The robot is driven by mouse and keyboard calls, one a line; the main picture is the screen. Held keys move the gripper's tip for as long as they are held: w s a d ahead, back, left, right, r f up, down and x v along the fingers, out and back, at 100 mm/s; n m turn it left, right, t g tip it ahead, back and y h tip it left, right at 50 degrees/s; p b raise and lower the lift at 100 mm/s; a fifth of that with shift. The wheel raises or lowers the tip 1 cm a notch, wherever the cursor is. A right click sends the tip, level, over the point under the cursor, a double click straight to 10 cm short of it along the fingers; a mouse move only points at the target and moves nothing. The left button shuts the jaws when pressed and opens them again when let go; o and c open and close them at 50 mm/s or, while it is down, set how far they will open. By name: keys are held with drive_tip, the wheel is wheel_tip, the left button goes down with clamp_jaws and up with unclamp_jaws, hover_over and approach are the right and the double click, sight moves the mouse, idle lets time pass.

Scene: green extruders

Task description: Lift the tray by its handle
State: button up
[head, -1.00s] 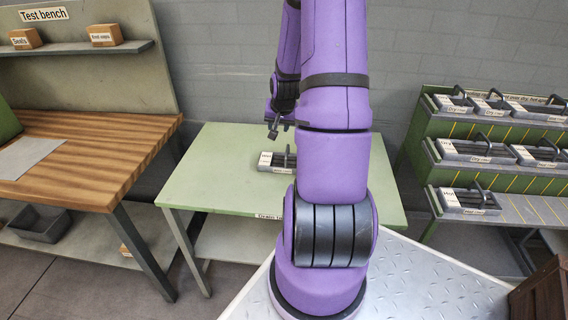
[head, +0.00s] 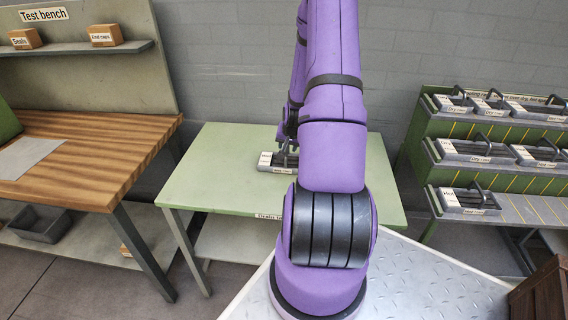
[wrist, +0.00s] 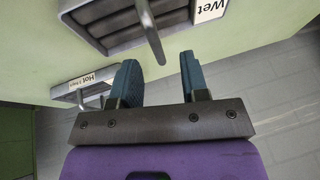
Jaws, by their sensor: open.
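A dark grey tray (head: 267,167) sits on the green table, partly hidden by my arm in the head view. In the wrist view a tray with a "Wet" label (wrist: 95,22) fills the top, and its bar handle (wrist: 147,25) reaches toward my gripper. My gripper (wrist: 160,65) is open, with teal fingers on either side of the handle's near end. I cannot tell whether they touch it. A second tray, labelled "Hot" (wrist: 84,82), is partly hidden behind the left finger.
The green table (head: 225,165) has free room left of the trays. A wooden test bench (head: 90,150) stands at left. A stepped green rack (head: 450,170) with several handled trays stands at right.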

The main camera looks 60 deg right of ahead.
sight(287, 150)
drive_tip(key=shift+x, duration=2.4)
drive_tip(key=shift+s, duration=0.15)
clamp_jaws()
